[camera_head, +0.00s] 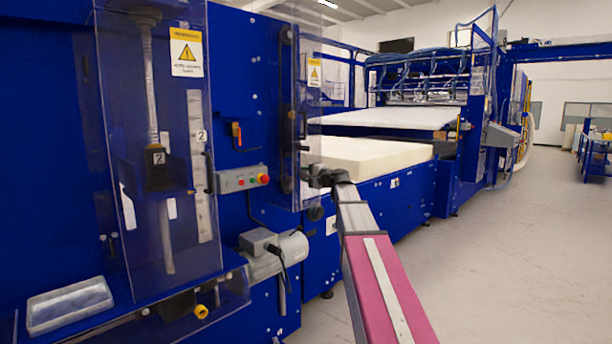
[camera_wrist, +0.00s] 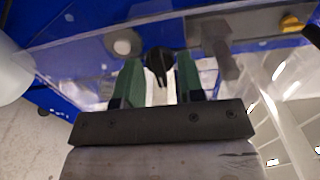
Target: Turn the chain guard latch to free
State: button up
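My gripper (camera_head: 322,178) is at the end of my arm, beside the clear guard panel (camera_head: 307,110) with a yellow warning label, on the right side of the near blue machine. In the wrist view my gripper (camera_wrist: 159,72) has two green fingers standing apart. A small dark knob-like part (camera_wrist: 158,57) shows between or just beyond the fingertips; I cannot tell whether they touch it. It may be the chain guard latch, but no label confirms this. In the head view my gripper hides the spot behind it.
A grey button box (camera_head: 242,179) and a grey motor (camera_head: 280,252) project from the machine. A large clear guard (camera_head: 120,230) stands at left, with a tray (camera_head: 70,304) on the ledge. A white foam block (camera_head: 370,154) lies behind my gripper. The floor (camera_head: 500,270) at right is clear.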

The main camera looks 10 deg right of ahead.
jog(key=v, duration=1)
jog(key=shift+s+d, duration=0.2)
jog(key=shift+s, duration=0.15)
jog(key=s+a+f+n+g+h, duration=0.1)
jog(key=s+a+f+n+g, duration=0.2)
jog(key=f, duration=0.7)
jog(key=s+a+f+n+g+h, duration=0.15)
jog(key=s+f, duration=0.25)
jog(key=f, duration=0.6)
jog(key=s+a+f+n+g+h, duration=0.15)
jog(key=s+a+f+g, duration=0.25)
jog(key=f, duration=0.6)
jog(key=s+d+f+n+g+h, duration=0.1)
jog(key=s+f+n+g+h, duration=0.4)
jog(key=s+f, duration=1.2)
jog(key=shift+s+d+f+g+h, duration=0.4)
jog(key=shift+f+g+h, duration=0.15)
jog(key=shift+f+h, duration=0.3)
